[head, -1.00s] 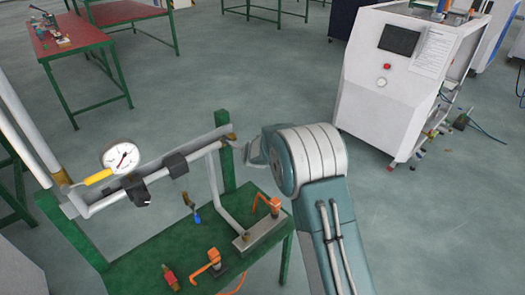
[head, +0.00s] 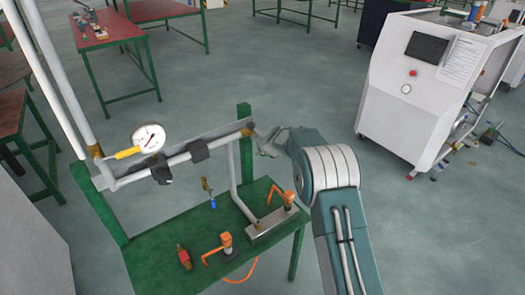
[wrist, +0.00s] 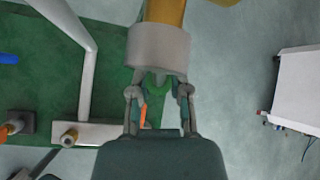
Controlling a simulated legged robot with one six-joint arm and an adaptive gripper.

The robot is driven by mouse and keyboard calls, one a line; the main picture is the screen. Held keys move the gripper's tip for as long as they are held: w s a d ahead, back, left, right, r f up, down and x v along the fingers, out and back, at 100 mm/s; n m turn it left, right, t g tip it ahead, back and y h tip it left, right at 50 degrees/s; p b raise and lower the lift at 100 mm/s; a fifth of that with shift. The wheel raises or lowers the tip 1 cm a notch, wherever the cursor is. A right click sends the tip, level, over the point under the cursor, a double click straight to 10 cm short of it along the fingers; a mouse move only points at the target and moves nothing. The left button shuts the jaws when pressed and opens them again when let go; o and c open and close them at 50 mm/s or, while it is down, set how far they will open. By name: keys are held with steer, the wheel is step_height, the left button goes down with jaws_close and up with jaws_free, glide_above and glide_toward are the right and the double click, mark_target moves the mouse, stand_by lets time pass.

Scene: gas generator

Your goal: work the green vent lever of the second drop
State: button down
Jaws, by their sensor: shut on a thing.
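In the wrist view, a small green piece (wrist: 157,82), which looks like the green vent lever, sits just below a grey cylindrical fitting (wrist: 158,48) on a brass-coloured pipe end (wrist: 164,12). My gripper (wrist: 159,92) is closed around this green piece, with one finger on each side. The fitting hides part of the fingertips and the lever. In the head view, my gripper (head: 266,144) is beside the right end of the horizontal pipe (head: 205,150). The lever cannot be made out there.
A green bench (head: 245,205) carries orange-handled valves (head: 226,240), a red part (head: 184,258) and a metal block (head: 277,226). A gauge (head: 149,138) stands left. A white machine (head: 430,95) is right, across clear floor.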

steer(key=shift+s+a+f+m+g+y, duration=0.3)
steer(key=shift+s+a+m+g+y, duration=0.1)
steer(key=shift+g+y, duration=0.2)
steer(key=shift+s+a+f+m+g+y, duration=0.3)
steer(key=shift+s+a+m+g+y, duration=0.15)
steer(key=shift+y, duration=0.25)
steer(key=c, duration=0.6)
jaws_free()
steer(key=shift+w, duration=0.1)
steer(key=shift+o, duration=0.2)
steer(key=shift+r, duration=0.2)
steer(key=v, duration=1.1)
steer(key=shift+d+r, duration=0.2)
steer(key=shift+d, duration=0.05)
